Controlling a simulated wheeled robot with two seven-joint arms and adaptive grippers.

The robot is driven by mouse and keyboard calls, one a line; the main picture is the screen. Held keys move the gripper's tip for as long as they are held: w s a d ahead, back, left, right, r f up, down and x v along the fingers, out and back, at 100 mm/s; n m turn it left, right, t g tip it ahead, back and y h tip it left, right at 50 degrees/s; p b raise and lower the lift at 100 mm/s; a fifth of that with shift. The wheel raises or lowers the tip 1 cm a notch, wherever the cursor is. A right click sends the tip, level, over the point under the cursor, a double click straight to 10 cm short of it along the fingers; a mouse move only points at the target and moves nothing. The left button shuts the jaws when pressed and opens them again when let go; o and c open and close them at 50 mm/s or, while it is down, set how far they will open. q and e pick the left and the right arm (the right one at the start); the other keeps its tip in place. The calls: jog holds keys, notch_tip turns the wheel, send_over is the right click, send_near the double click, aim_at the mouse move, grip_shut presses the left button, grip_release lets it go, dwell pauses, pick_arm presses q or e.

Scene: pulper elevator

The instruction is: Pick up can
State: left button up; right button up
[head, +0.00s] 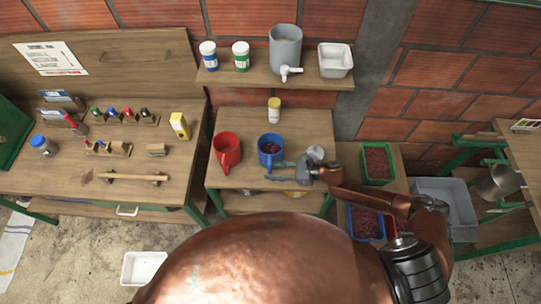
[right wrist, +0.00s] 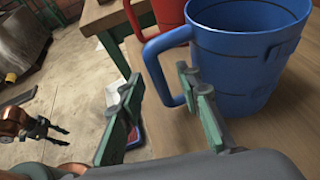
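A blue can (head: 264,158) with a side handle and dark reddish contents stands upright on the middle table. It fills the upper right of the right wrist view (right wrist: 245,55). A red can (head: 227,150) stands to its left and shows partly behind it in the wrist view (right wrist: 170,14). My right gripper (head: 272,171) is at the blue can's near side. Its green fingers (right wrist: 160,105) are apart, with the blue handle ahead of and between them; contact cannot be told. My left gripper (right wrist: 50,132) shows small at the wrist view's left, its dark fingers apart and empty.
A jar with a yellow lid (head: 274,110) stands behind the cans. A grey dispenser (head: 285,48) and a white tub (head: 335,60) are on the shelf above. A green-rimmed tray of red fruit (head: 377,163) is right of the table.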

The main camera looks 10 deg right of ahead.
jog(key=shift+x, duration=0.9)
jog(key=shift+c, duration=0.3)
grip_shut()
jog(key=shift+r, duration=0.15)
